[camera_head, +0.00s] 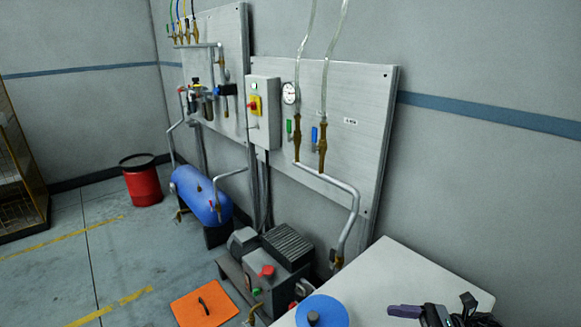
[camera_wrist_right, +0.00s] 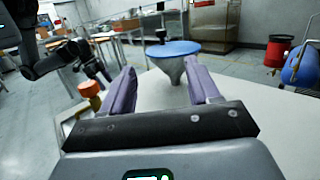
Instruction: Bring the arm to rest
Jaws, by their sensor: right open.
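My right gripper (camera_wrist_right: 161,78) is open and empty, with two purple fingers spread apart in the right wrist view. In the head view it shows at the lower right edge (camera_head: 405,311), partly cut off, over the white table (camera_head: 400,268). A round blue disc (camera_wrist_right: 175,48) on a grey cone stands beyond the fingertips, apart from them. In the head view the blue disc (camera_head: 335,309) is to the left of the gripper.
Dark jointed parts (camera_wrist_right: 62,60) and an orange knob (camera_wrist_right: 90,88) are left of my fingers. Behind the table are a wall panel (camera_head: 360,95) with pipes and valves, a pump unit (camera_head: 265,270), a blue tank (camera_head: 200,195) and a red bin (camera_head: 142,185). The table's right part is clear.

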